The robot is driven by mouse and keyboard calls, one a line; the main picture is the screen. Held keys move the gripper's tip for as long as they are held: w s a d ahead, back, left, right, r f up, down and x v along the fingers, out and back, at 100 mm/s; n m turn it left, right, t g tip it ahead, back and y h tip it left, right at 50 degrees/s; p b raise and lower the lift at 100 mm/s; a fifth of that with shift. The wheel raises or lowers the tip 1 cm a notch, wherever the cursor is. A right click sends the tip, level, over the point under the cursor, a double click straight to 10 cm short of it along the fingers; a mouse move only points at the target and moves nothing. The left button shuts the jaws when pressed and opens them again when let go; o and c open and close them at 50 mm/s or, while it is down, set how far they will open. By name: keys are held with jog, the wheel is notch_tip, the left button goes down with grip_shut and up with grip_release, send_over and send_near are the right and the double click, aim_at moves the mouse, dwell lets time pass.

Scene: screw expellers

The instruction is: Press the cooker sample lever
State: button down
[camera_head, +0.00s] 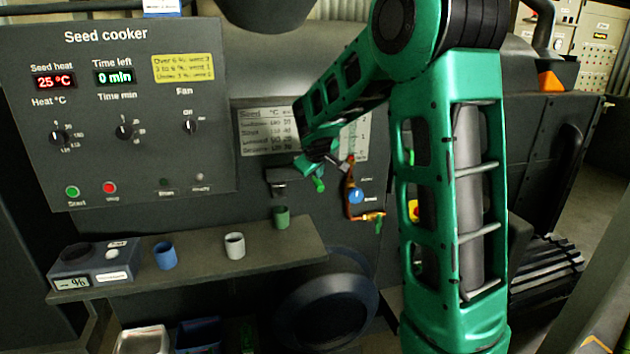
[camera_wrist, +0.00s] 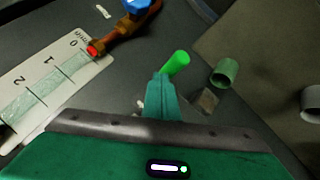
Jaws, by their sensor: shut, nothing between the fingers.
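The seed cooker panel (camera_head: 120,110) stands at the left in the head view. A short lever with a bright green grip (camera_head: 319,184), seemingly the sample lever, sticks out of the cooker front beside a grey spout (camera_head: 282,177). The green grip also shows in the wrist view (camera_wrist: 177,63), just beyond my fingertips. My gripper (camera_head: 308,165) is shut and empty, close to the lever; its teal fingers show in the wrist view (camera_wrist: 159,80). They overlap the lever's near end there, and I cannot tell whether they touch. The lever's base is hidden.
A green cup (camera_head: 281,217) stands on the shelf (camera_head: 200,258) below the spout. A white cup (camera_head: 235,245), a blue cup (camera_head: 165,255) and a meter box (camera_head: 95,264) stand further left. A brass valve with a blue knob (camera_head: 355,196) is right of the lever.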

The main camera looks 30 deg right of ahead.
aim_at(318, 182)
jog(key=shift+f, duration=0.95)
dwell(1.0)
dwell(0.5)
jog(key=shift+r, duration=2)
jog(key=shift+r, duration=0.1)
notch_tip(318, 182, up, 5)
jog(key=shift+f, duration=0.1)
